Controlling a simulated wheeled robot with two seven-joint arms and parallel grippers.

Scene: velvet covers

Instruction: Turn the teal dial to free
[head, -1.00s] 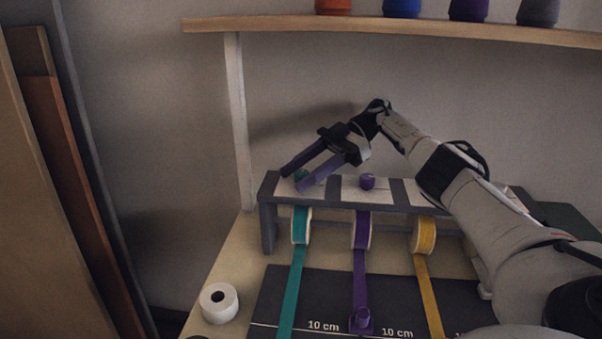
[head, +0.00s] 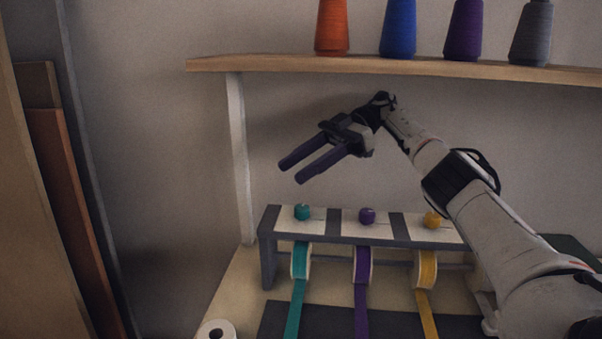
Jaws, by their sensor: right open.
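The teal dial (head: 302,212) is a small round knob on a pale plate at the left end of the dark grey rack (head: 268,238). Its pointer direction is too small to read. A teal ribbon (head: 296,305) runs down from the teal roll (head: 300,262) below it. My right gripper (head: 290,172) is open and empty, in the air above the teal dial and apart from it, with its two dark purple fingers pointing left and down. My left gripper is out of view.
A purple dial (head: 367,216) and a yellow dial (head: 432,220) sit further right on the rack, over purple and yellow rolls. A wooden shelf (head: 270,64) with several thread cones hangs above. A white roll (head: 216,331) stands at the table's left front.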

